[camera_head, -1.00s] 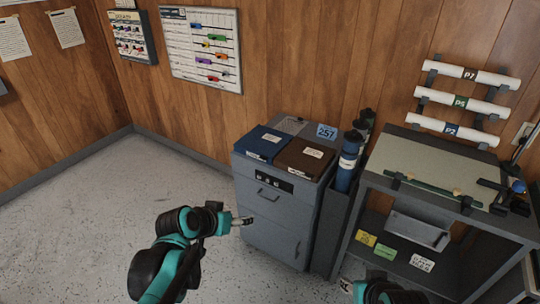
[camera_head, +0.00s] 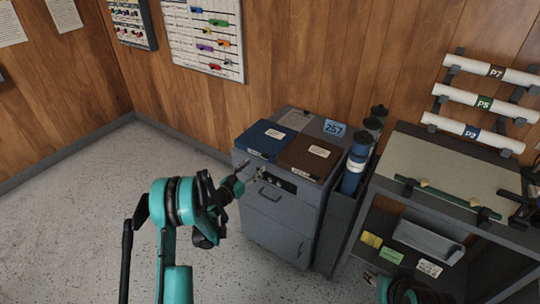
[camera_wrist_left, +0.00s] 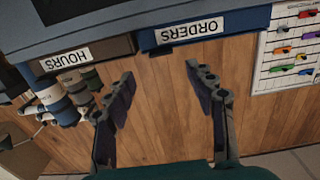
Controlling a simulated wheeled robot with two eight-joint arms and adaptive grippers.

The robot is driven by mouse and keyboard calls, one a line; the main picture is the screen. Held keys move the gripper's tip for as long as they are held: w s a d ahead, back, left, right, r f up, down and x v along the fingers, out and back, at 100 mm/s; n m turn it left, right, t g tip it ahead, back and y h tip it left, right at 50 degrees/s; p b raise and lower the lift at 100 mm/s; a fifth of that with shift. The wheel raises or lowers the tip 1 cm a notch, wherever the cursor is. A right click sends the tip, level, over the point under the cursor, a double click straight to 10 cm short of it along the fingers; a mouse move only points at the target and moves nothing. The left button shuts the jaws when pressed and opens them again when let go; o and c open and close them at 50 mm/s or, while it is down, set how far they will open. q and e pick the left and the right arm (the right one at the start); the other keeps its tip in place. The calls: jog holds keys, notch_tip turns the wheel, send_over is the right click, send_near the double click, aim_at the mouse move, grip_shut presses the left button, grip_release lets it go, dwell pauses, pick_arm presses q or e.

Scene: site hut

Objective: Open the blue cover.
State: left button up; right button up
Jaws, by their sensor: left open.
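The blue cover (camera_head: 260,140) lies closed on the left half of the grey cabinet's top (camera_head: 290,118). The brown cover (camera_head: 307,157) lies closed beside it on the right. In the left wrist view, upside down, the blue cover's front edge (camera_wrist_left: 215,28) is labelled ORDERS and the brown one's edge (camera_wrist_left: 75,55) HOURS. My left gripper (camera_head: 251,175) is open and empty, just in front of the cabinet and slightly below the blue cover's front edge. Its spread fingers (camera_wrist_left: 160,80) point at that edge, apart from it. My right gripper (camera_head: 376,278) is partly seen at the bottom, fingers unclear.
Rolled tubes (camera_head: 354,170) stand in a bin right of the cabinet. A drafting desk (camera_head: 440,165) with a shelf below stands further right. Wall boards (camera_head: 205,40) hang behind. The floor (camera_head: 80,220) left of the cabinet is clear.

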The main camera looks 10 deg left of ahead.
pick_arm(q)
jog(key=b+x, duration=0.2)
jog(key=x, duration=0.6)
jog(key=shift+f, duration=0.2)
jog(key=shift+a, duration=0.1)
grip_shut()
jog(key=shift+r, duration=0.15)
